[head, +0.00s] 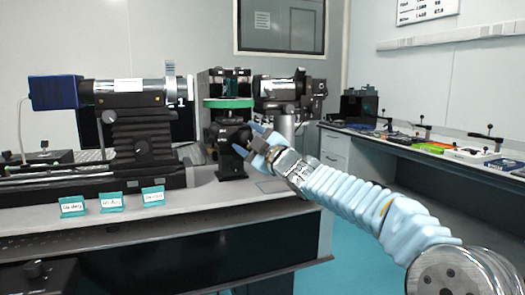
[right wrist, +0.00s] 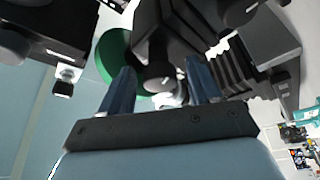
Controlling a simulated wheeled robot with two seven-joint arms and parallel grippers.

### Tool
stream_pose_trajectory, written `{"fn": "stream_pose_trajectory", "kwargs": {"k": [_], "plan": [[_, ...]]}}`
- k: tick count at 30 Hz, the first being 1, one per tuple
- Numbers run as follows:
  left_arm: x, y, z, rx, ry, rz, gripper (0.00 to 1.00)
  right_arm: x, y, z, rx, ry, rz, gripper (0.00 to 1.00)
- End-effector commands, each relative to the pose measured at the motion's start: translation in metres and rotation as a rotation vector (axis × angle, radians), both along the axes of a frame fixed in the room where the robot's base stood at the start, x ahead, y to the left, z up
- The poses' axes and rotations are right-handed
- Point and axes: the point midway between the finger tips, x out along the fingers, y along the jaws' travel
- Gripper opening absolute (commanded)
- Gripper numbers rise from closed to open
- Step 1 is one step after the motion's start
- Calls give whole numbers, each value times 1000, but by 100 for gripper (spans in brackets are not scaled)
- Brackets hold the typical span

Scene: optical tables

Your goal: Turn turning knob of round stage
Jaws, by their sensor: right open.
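The round stage (head: 229,103) has a green ring and stands on a black mount on the optical table. Its green ring (right wrist: 114,56) shows partly behind my fingers in the right wrist view. A black cylindrical knob (right wrist: 160,78) juts toward the right wrist camera. My right gripper (head: 249,139) reaches in from the right, at the mount below the green ring. In the right wrist view, its two blue fingers (right wrist: 160,88) are apart, with the knob between them. I cannot tell whether either finger touches it. My left gripper is not in view.
A black optical device (head: 143,134) with a blue end stands left of the stage. Several small labelled cards (head: 112,202) stand along the table's front. Another black instrument (head: 290,92) is close behind on the right. A side bench (head: 400,141) holds small tools.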

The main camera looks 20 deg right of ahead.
Motion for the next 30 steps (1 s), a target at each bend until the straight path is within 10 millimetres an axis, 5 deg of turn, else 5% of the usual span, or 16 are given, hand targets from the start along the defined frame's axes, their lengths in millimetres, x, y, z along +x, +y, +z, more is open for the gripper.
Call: {"fn": "stream_pose_trajectory", "kwargs": {"k": [15,30], "plan": [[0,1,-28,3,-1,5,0,-102,-38,-27,0,-1,-3,63],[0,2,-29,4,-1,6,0,-114,-42,-30,0,1,-1,63]]}}
